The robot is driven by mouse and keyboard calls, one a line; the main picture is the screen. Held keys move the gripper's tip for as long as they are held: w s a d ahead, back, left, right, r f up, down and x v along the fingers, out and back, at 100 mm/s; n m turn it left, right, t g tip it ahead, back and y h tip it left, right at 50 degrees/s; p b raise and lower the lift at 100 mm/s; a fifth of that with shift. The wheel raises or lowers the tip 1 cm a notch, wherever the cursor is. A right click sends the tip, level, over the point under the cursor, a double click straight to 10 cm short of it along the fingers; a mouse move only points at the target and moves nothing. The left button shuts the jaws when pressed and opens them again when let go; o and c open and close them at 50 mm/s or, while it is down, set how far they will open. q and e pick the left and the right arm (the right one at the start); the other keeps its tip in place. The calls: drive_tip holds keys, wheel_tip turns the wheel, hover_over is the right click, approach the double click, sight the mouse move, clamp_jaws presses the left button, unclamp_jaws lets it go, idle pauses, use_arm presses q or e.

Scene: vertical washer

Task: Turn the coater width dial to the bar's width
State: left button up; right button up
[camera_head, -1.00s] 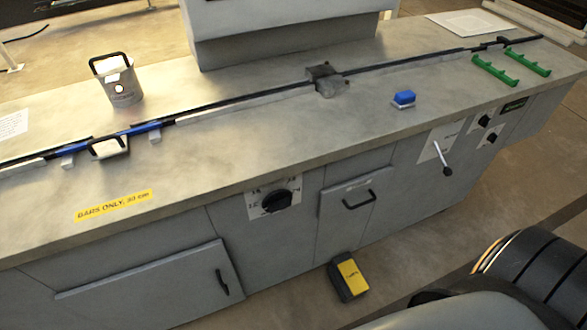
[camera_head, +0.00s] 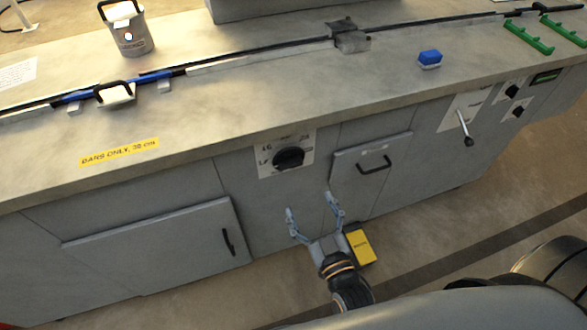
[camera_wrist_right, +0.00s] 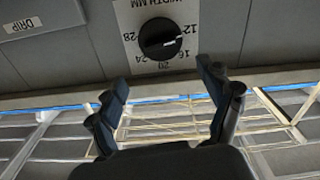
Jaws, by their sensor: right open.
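The black dial (camera_head: 289,158) sits on a white number plate on the front panel of the grey bench. In the right wrist view the dial (camera_wrist_right: 160,38) shows numbers including 12, 16, 20, 24 and 28. A pale mark on its knob points toward 12. My right gripper (camera_head: 311,203) is open and empty, below and apart from the dial. Its fingers (camera_wrist_right: 163,80) are spread in the right wrist view, short of the dial. A long dark bar with blue stretches (camera_head: 157,75) lies along the bench top. My left gripper is not in view.
A handled door (camera_head: 370,185) is right of the dial; a lever (camera_head: 466,135) is farther right. A yellow-topped box (camera_head: 361,247) is on the floor beside my right gripper. A blue block (camera_head: 430,58) and a handled container (camera_head: 128,30) stand on the bench.

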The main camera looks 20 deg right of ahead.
sight(293, 168)
drive_tip(key=w, duration=1.1)
drive_tip(key=shift+w+a, duration=0.2)
drive_tip(key=shift+w, duration=0.1)
drive_tip(key=c, duration=1.2)
drive_tip(key=shift+o, duration=0.2)
